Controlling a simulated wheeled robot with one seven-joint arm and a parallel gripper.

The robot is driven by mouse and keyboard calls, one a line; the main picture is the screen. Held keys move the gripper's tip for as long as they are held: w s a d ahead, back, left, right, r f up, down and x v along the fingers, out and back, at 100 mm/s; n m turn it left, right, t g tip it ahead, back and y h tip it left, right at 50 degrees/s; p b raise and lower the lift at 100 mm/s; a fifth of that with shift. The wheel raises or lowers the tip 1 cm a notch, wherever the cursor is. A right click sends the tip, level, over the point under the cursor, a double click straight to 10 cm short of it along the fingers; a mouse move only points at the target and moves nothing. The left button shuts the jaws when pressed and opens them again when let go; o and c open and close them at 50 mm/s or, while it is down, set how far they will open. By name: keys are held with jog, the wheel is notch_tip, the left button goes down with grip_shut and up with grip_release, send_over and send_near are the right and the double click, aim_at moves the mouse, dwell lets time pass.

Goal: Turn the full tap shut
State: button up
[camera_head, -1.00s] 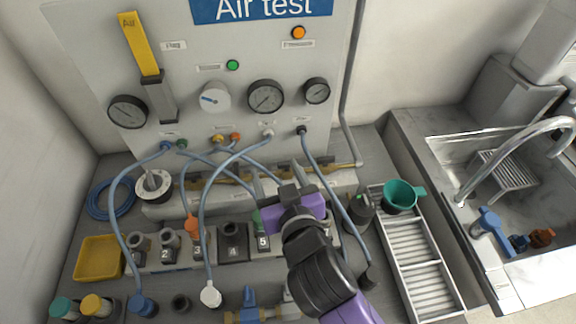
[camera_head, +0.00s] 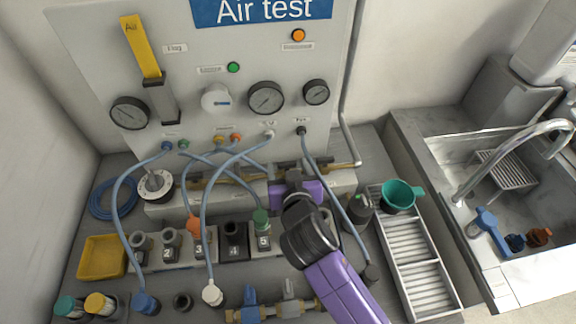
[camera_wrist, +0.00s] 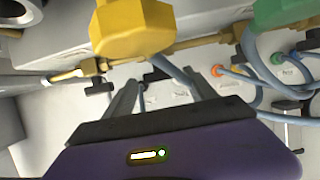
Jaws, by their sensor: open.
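A brass pipe (camera_head: 345,166) runs along the foot of the air-test panel. It also shows in the wrist view (camera_wrist: 195,43), with small black tap handles on it. One black handle (camera_wrist: 98,87) is beside my left finger in that view; another (camera_wrist: 155,75) lies between the fingers. I cannot read which one is the full tap. My gripper (camera_head: 293,172) is at the pipe, and the arm hides part of it in the head view. In the wrist view my gripper (camera_wrist: 160,90) is open, with no visible grip on a handle.
A yellow fitting (camera_wrist: 135,28) and a green fitting (camera_wrist: 285,25) loom close in the wrist view. Blue hoses (camera_head: 212,200) arch from the panel to the bench around the arm. A numbered block (camera_head: 234,240) stands in front. A green funnel (camera_head: 398,194) and slatted tray (camera_head: 412,250) are right.

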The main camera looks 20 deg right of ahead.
jog(key=c, duration=1.4)
